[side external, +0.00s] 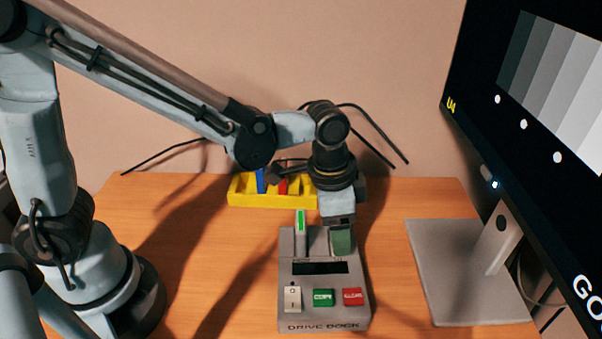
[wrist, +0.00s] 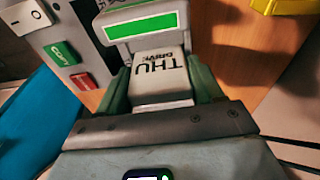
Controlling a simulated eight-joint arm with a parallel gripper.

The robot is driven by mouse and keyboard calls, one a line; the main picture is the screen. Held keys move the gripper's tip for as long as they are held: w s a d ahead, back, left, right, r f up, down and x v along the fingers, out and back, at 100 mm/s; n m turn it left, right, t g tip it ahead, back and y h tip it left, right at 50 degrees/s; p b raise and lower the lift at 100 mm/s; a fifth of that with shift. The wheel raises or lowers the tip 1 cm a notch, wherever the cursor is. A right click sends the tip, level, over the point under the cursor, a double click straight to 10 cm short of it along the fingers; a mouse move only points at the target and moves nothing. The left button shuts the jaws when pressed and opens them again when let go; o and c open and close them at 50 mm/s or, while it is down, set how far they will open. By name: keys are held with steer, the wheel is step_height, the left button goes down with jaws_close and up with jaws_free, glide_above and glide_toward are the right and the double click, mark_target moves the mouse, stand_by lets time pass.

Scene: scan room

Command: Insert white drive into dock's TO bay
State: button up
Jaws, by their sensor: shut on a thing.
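The grey drive dock (side external: 325,300) stands on the table, with a screen, a switch, a green button and a red button on its front. A drive with a green strip (side external: 300,222) stands upright in its left bay; the strip also shows in the wrist view (wrist: 150,29). My gripper (side external: 341,240) points down at the dock's right bay. In the wrist view its green fingers (wrist: 162,90) are shut on a white drive (wrist: 160,75) with black lettering. The fingers hide the drive in the side view, so I cannot tell how deep it sits in the bay.
A yellow tray (side external: 240,199) with blue and red items stands behind the dock. A monitor (side external: 480,110) on a grey foot (side external: 440,290) stands at the right. The table (side external: 195,270) left of the dock is clear.

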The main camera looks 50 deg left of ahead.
steer(key=shift+f, duration=0.25)
steer(key=o, duration=1.2)
steer(key=shift+o, duration=0.6)
steer(key=shift+r, duration=3.5)
steer(key=s+a+n+t, duration=0.2)
steer(key=a+n+t, duration=0.1)
steer(key=a, duration=0.5)
steer(key=s+a+r+n+t+y, duration=0.1)
steer(key=s+a+n+t, duration=0.1)
steer(key=a+n, duration=0.3)
steer(key=s+a, duration=0.1)
steer(key=a, duration=0.3)
steer(key=shift+r+t, duration=0.2)
steer(key=shift+t, duration=0.2)
